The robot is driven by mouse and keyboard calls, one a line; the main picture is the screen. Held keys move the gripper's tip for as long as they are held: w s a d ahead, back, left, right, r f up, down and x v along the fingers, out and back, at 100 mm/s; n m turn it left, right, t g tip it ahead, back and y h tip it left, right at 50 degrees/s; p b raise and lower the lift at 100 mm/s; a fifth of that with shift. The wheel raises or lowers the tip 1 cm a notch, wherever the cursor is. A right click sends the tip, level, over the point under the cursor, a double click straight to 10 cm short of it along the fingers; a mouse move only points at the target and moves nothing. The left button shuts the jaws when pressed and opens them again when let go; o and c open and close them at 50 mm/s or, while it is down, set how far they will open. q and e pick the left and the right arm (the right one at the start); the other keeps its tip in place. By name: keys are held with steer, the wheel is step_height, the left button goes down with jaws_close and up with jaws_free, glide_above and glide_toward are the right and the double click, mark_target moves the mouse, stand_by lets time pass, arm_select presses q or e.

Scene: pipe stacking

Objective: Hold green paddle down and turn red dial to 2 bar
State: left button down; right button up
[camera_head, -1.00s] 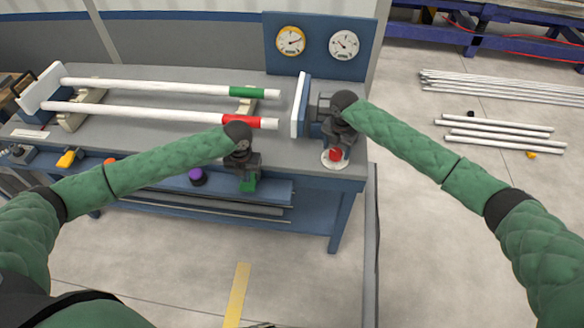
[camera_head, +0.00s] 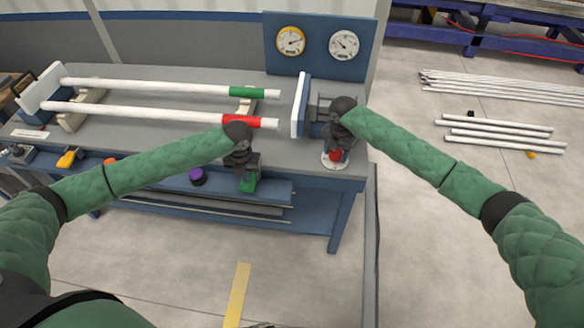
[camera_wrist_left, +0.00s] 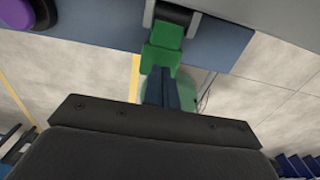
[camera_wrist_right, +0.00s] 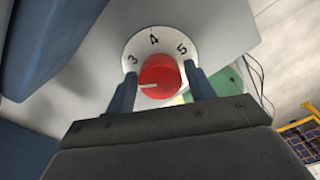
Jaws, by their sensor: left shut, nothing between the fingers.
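The green paddle (camera_head: 248,185) is at the bench's front edge, and it also shows in the left wrist view (camera_wrist_left: 165,42). My left gripper (camera_wrist_left: 165,82) is shut and empty right at the paddle; I cannot tell whether it presses on it. The red dial (camera_wrist_right: 160,73) sits on a white round plate (camera_wrist_right: 152,42) marked 3, 4 and 5. Its white pointer line is turned left, past the 3, towards a finger that covers that part of the scale. My right gripper (camera_wrist_right: 160,80) has one finger on each side of the dial; whether they clamp it is unclear.
A yellow-rimmed gauge (camera_head: 290,41) and a white gauge (camera_head: 344,44) are on the blue panel behind. Two white pipes, with a green band (camera_head: 246,91) and a red band (camera_head: 241,120), lie across the bench. A purple knob (camera_head: 197,176) is left of the paddle.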

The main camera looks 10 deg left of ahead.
steer(key=c, duration=0.5)
steer(key=shift+c, duration=0.2)
arm_select(q)
steer(key=shift+f, duration=0.1)
steer(key=shift+f, duration=1.95)
